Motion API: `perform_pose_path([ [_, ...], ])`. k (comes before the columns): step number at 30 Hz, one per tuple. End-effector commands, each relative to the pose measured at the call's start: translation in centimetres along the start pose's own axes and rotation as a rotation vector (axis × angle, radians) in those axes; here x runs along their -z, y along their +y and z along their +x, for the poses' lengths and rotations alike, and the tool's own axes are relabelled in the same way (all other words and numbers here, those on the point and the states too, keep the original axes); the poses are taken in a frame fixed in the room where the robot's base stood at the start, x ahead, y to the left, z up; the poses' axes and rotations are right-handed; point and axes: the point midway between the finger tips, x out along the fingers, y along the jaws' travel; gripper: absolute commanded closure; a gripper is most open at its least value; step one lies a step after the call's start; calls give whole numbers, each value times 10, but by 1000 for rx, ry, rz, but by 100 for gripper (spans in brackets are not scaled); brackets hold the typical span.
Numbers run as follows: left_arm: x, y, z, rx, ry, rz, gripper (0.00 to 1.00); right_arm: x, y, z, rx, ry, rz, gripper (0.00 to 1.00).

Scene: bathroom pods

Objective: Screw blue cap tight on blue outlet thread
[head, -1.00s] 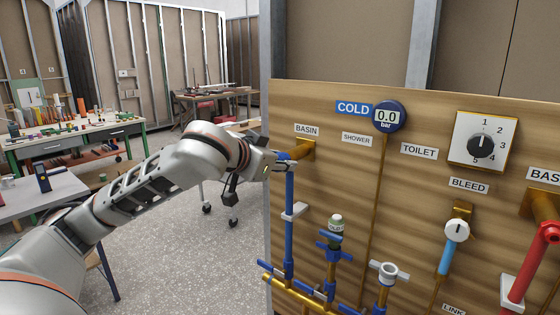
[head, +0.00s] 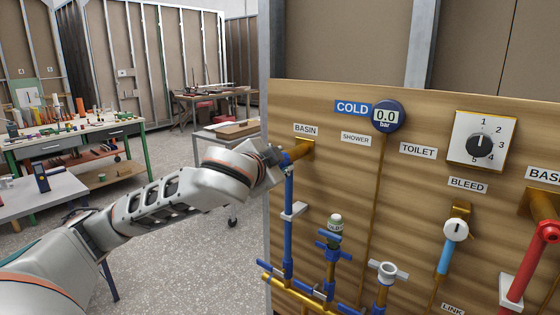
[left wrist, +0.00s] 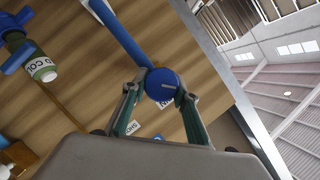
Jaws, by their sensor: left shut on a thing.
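In the head view my left gripper (head: 278,157) is at the basin outlet (head: 298,152), a brass elbow with a blue end atop a blue vertical pipe (head: 289,215). The outlet thread is hidden behind the cap and gripper, so I cannot tell how far the cap is on. My right gripper is not in view.
The wooden panel (head: 340,205) carries a pressure gauge (head: 388,116) reading 0.0, a dial (head: 481,145), a small labelled bottle-like cap (head: 335,221), a white-ringed fitting (head: 388,270) and a red pipe (head: 525,270). Workbenches stand at the left; floor between is open.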

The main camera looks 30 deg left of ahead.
Motion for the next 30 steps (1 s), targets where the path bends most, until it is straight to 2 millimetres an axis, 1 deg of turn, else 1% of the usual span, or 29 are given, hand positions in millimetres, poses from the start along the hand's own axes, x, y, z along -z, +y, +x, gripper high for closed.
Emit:
perform_pose_path([
  [2, 0, 0, 0, 13, 0, 33, 95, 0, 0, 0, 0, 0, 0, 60],
  [10, 0, 0, 0, 20, 0, 51, 95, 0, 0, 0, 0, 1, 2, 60],
  [15, 0, 2, 0, 91, 0, 224, 95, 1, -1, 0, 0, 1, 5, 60],
  [18, 0, 2, 0, 122, 0, 296, 95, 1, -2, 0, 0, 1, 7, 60],
  [27, 0, 1, 0, 130, 0, 316, 95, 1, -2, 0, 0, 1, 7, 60],
  [30, -1, 3, 1, 153, 0, 375, 95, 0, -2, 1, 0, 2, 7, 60],
])
